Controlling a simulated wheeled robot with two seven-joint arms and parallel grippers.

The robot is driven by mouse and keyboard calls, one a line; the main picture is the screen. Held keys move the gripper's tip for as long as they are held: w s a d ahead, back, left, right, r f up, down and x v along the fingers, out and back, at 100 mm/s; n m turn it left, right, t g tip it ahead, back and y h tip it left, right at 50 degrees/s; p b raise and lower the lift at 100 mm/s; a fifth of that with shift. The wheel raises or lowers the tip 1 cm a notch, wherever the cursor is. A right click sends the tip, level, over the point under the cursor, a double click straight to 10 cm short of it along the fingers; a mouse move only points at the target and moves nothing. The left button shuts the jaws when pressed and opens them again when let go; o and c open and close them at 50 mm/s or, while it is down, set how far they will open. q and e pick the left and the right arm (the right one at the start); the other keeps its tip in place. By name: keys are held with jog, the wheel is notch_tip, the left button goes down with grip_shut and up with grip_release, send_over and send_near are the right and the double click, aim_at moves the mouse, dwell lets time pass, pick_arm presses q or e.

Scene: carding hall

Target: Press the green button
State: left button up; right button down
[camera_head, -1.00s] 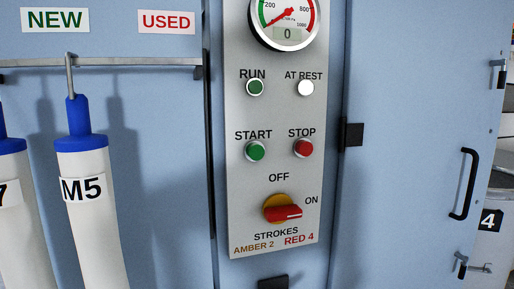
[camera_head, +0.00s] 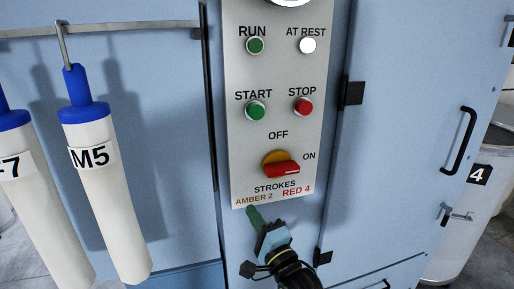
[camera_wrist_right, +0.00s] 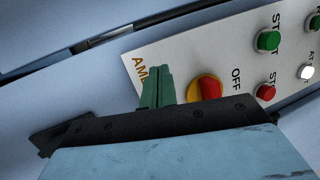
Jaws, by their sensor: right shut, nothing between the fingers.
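The green START button (camera_head: 256,111) sits on the grey control panel (camera_head: 276,130), left of the red STOP button (camera_head: 303,106). In the right wrist view the START button (camera_wrist_right: 268,41) shows at the upper right. My right gripper (camera_head: 251,210) is at the panel's lower edge, below the START button and apart from it. Its green fingers are shut together with nothing between them; they also show in the right wrist view (camera_wrist_right: 157,86). My left gripper is out of view.
A red rotary switch (camera_head: 281,169) sticks out between my right gripper and the buttons. A green RUN lamp (camera_head: 255,46) and a white AT REST lamp (camera_head: 308,45) are above. White tubes (camera_head: 107,200) hang at left. A black door handle (camera_head: 463,139) is at right.

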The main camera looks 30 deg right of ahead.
notch_tip(320, 180, up, 12)
jog(key=s+m+t, duration=0.3)
jog(key=m+t+h+p, duration=0.1)
jog(key=m+t+p, duration=0.1)
jog(key=m+t, duration=0.1)
send_near(256, 112)
jog(key=s+a+r, duration=0.2)
jog(key=s+r, duration=0.4)
jog(key=shift+w, duration=0.1)
jog(key=shift+w+d+f+b, duration=0.1)
jog(key=shift+w+d+b, duration=0.2)
jog(key=shift+w, duration=1.1)
jog(key=shift+w+d+r+b, duration=0.1)
jog(key=shift+w+d+b, duration=0.2)
jog(key=shift+w, duration=1.15)
jog(key=shift+w+d+f+b, duration=0.1)
jog(key=shift+w+d+b, duration=0.2)
jog(key=shift+w, duration=1.1)
jog(key=shift+w+d, duration=0.1)
jog(key=shift+w, duration=0.05)
jog(key=shift+w, duration=0.25)
